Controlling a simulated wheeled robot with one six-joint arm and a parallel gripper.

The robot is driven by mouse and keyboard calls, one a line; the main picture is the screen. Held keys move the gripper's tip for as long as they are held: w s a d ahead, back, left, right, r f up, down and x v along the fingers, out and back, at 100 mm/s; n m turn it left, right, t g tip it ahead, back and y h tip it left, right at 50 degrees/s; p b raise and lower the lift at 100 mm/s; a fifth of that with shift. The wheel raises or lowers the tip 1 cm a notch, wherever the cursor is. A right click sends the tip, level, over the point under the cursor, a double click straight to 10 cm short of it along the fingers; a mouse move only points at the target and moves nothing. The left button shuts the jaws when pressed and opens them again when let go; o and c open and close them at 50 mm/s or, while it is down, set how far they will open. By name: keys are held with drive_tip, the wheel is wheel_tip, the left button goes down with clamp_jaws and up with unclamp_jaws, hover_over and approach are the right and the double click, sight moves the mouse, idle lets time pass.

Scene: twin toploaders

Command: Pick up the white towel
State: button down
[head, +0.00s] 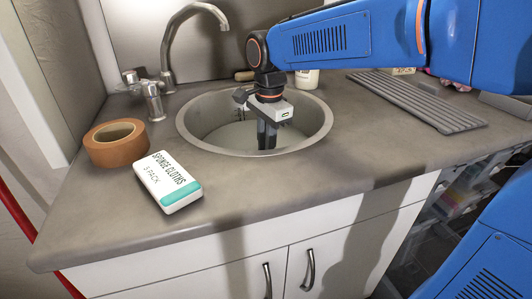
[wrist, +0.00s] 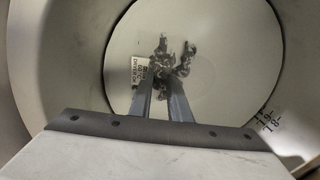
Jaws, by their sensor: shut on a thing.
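My gripper (head: 267,143) points down into the round sink (head: 187,125), its fingers low in the basin. In the wrist view its two grey fingers (wrist: 164,84) run close together toward a small grey, shiny, crumpled-looking thing (wrist: 183,60), and the gripper is shut on it. What that thing is I cannot tell. It lies against a pale round disc (wrist: 215,40). I cannot make out a white towel in either view.
A tap (head: 165,60) stands behind the sink. A brown tape roll (head: 115,152) and a white and teal sponge cloth pack (head: 167,182) lie on the counter to the left. A ribbed grey drainer (head: 425,100) and a white container (head: 307,79) are to the right and behind.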

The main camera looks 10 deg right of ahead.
wheel_tip(320, 180, up, 18)
drive_tip(key=s+d, duration=0.1)
drive_tip(key=s, duration=0.8)
drive_tip(key=s+d, duration=0.2)
drive_tip(key=s, duration=0.6)
drive_tip(key=shift+s+d+f, duration=0.3)
drive_tip(key=shift+s, duration=0.05)
drive_tip(key=shift+w, duration=0.1)
